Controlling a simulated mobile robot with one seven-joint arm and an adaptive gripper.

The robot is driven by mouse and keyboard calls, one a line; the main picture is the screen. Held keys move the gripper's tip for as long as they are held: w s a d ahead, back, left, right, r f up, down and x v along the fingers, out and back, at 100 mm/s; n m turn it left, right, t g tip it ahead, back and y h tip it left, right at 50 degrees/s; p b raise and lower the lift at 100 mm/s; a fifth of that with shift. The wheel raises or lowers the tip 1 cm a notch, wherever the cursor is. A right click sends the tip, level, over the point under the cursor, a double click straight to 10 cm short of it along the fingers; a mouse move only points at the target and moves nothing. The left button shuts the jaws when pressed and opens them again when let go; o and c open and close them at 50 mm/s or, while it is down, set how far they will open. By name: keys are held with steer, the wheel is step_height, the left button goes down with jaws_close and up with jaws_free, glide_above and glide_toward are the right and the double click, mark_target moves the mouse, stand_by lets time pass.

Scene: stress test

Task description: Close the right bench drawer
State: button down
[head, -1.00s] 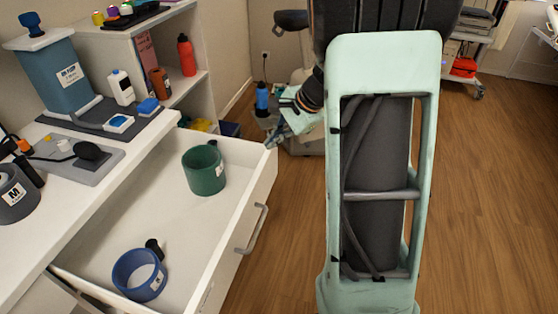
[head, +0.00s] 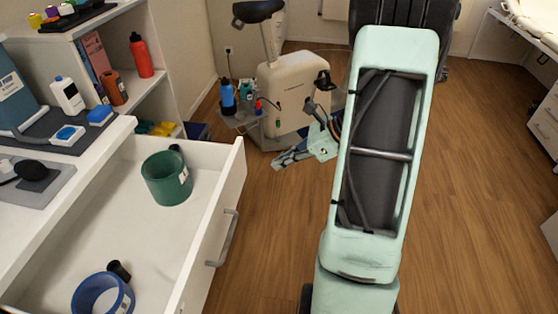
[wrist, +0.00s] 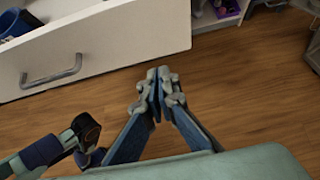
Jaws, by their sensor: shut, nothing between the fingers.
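The white bench drawer (head: 215,235) is pulled out on the left in the head view, with a grey bar handle (head: 229,238) on its front. The drawer holds a green mug-like holder (head: 166,178) and a blue one (head: 103,297). In the wrist view the drawer front (wrist: 120,37) and its handle (wrist: 51,72) are at the upper left. My gripper (wrist: 157,78) is shut and empty over the floor, to the right of the handle and apart from the drawer. In the head view my gripper (head: 283,160) is beyond the drawer's far front corner.
The bench top (head: 95,160) carries bottles and boxes beside a shelf with a red bottle (head: 141,55). A beige exercise machine (head: 292,95) and a blue bottle (head: 227,97) stand behind my gripper. Wooden floor (head: 270,225) is clear in front of the drawer.

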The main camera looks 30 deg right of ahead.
mark_target(240, 175)
steer(key=x, duration=0.3)
steer(key=r+b+x, duration=0.1)
steer(key=x, duration=0.2)
steer(key=a+x, duration=0.1)
steer(key=x, duration=0.2)
steer(key=shift+w+r, duration=0.25)
steer(key=shift+w, duration=0.1)
steer(key=shift+w+a, duration=0.35)
steer(key=shift+a, duration=0.1)
steer(key=w+a+p, duration=0.1)
steer(key=w+a, duration=0.5)
steer(key=a, duration=0.3)
steer(key=w+a+p, duration=0.2)
steer(key=w+a, duration=0.5)
steer(key=a, duration=0.2)
steer(key=w+a+p, duration=0.2)
steer(key=w+a, duration=0.5)
steer(key=a, duration=0.3)
steer(key=shift+w+a+r, duration=0.1)
steer(key=shift+w, duration=0.1)
steer(key=shift+a, duration=0.1)
steer(key=shift+w+a+r, duration=0.1)
steer(key=shift+r, duration=0.1)
